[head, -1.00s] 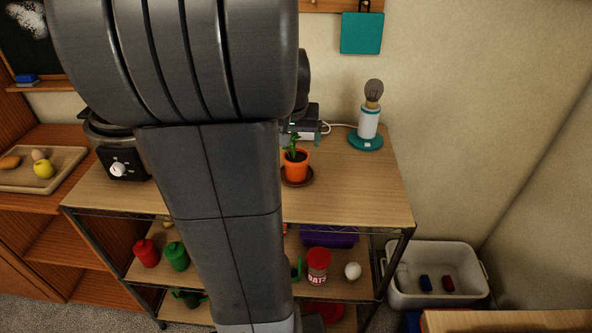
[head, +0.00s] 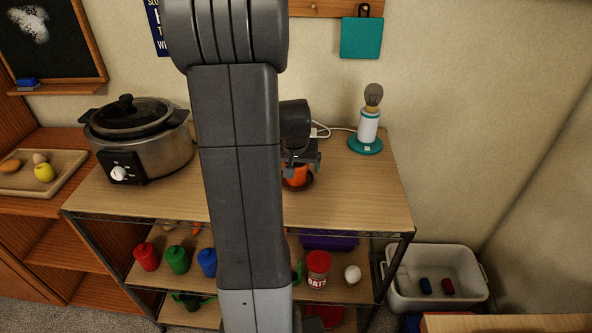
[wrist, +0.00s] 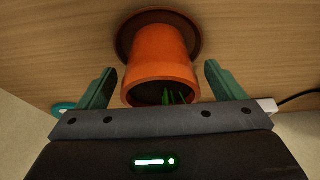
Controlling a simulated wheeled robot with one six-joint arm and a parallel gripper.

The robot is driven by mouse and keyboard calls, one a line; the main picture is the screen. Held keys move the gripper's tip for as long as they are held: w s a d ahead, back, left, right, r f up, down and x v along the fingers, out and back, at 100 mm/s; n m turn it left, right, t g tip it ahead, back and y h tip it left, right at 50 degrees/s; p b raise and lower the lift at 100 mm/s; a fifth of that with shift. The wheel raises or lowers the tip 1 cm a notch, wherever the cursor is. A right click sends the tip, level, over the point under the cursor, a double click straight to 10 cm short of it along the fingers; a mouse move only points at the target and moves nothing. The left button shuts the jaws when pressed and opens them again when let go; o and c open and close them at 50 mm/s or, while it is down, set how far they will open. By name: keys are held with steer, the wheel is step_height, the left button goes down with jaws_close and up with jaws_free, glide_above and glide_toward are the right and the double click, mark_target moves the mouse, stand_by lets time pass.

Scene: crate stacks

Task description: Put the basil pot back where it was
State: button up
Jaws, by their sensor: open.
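The basil pot is an orange pot (head: 294,181) standing on a dark brown saucer on the wooden shelf top, right of the middle in the head view. In the wrist view the orange pot (wrist: 160,62) shows with its brown saucer (wrist: 196,28) and a few green leaves inside its rim. My gripper (wrist: 160,78) is open, with one green finger on each side of the pot and a gap on both sides. In the head view my gripper (head: 300,163) covers the plant and the pot's upper part.
A slow cooker (head: 150,150) stands left on the shelf top (head: 350,200). A lamp with a bare bulb (head: 367,130) stands at the right back, with a white cable behind. The shelf top's front right is clear. A grey bin (head: 440,298) sits on the floor at right.

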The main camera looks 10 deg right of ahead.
steer(key=shift+f, duration=0.1)
steer(key=shift+w, duration=0.1)
steer(key=c, duration=1.4)
